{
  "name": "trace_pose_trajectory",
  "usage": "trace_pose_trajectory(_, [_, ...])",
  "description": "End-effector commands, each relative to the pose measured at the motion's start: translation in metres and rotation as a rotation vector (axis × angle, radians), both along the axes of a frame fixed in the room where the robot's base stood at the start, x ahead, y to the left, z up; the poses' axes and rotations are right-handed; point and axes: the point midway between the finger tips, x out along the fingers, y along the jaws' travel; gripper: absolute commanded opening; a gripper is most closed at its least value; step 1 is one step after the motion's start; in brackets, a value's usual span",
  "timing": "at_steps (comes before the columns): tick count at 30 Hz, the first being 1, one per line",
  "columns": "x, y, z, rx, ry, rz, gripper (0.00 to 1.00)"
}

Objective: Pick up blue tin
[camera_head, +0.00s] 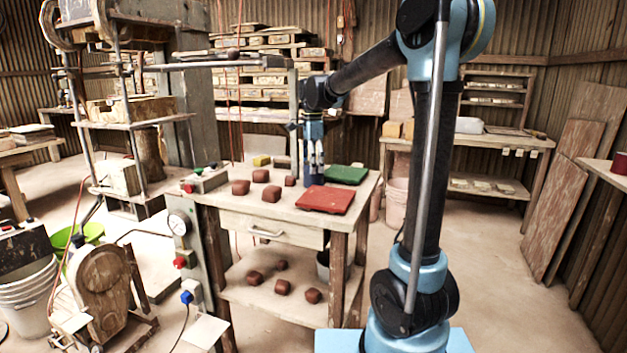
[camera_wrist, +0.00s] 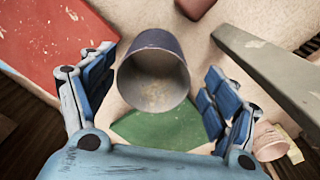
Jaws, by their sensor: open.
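The blue tin (camera_wrist: 153,52) is a dark blue-grey cylinder with an open top in the wrist view. Its rim faces the camera, and its pale, dirty inside shows. My gripper (camera_wrist: 160,72) is open, with one finger to the left of the tin and one to the right. Small gaps show between the fingers and the tin. In the head view my gripper (camera_head: 316,168) points down over the back of the worktable (camera_head: 218,199).
A red board (camera_head: 325,199) lies at the table's front and a green board (camera_head: 346,175) behind it. Reddish-brown blocks (camera_head: 271,194) stand to the left. A grey post (camera_wrist: 270,75) runs close to the right finger in the wrist view. A pinkish bucket (camera_head: 397,203) stands beyond the table.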

Motion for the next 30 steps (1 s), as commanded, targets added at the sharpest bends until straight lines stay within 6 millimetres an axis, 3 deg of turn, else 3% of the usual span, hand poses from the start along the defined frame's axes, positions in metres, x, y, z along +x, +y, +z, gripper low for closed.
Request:
trace_pose_trajectory(9, [-0.004, -0.004, -0.039, 0.0, 0.0, 0.0, 0.8])
trace_pose_trajectory(20, [-0.004, -0.004, -0.047, 0.0, 0.0, 0.001, 0.8])
trace_pose_trajectory(27, [-0.005, -0.003, -0.047, 0.0, 0.0, 0.002, 0.33])
trace_pose_trajectory(30, [-0.005, -0.003, -0.047, 0.0, 0.0, 0.002, 0.33])
